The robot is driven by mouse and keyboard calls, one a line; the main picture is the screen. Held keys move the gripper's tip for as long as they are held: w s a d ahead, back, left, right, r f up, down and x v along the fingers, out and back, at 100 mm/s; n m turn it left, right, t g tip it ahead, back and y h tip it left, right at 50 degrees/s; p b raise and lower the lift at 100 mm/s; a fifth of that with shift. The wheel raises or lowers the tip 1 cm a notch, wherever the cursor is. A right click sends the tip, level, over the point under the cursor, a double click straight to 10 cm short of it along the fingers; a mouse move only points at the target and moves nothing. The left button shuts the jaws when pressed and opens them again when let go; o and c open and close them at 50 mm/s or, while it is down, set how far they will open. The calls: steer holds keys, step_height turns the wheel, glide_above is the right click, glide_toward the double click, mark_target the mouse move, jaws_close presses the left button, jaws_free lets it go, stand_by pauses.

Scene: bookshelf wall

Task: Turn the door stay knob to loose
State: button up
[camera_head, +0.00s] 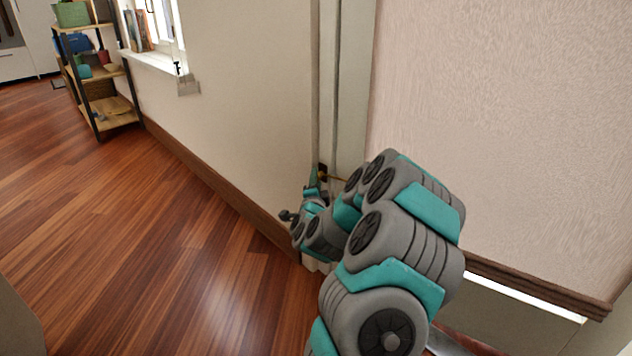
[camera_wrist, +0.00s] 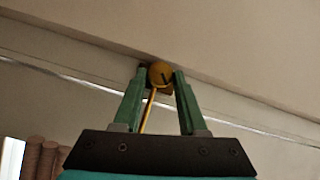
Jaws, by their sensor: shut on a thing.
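A thin yellow rod (camera_wrist: 148,111) runs down from the knob between the fingers. In the head view my gripper (camera_head: 318,184) is small and far off by the door frame, with a bit of the brass rod (camera_head: 334,178) beside it. The knob itself cannot be made out there.
A pale wall panel (camera_head: 500,130) fills the right side. A dark skirting board (camera_head: 210,185) runs along the left wall. A shelf unit (camera_head: 98,75) stands at the far left by a window (camera_head: 160,25). The wooden floor (camera_head: 150,230) is clear.

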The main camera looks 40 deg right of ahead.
jaws_close()
steer(key=shift+r, duration=0.1)
steer(key=n+g+p, duration=0.1)
steer(key=p, duration=0.4)
steer(key=n+g+y+p, duration=0.1)
steer(key=n+g+p, duration=0.1)
steer(key=p, duration=0.2)
steer(key=r+n+g+y+p, duration=0.1)
steer(key=g+p, duration=0.1)
steer(key=p, duration=0.3)
steer(key=shift+w+r+p, duration=0.1)
steer(key=shift+w+p, duration=0.05)
steer(key=shift+p, duration=0.2)
steer(key=shift+n, duration=0.3)
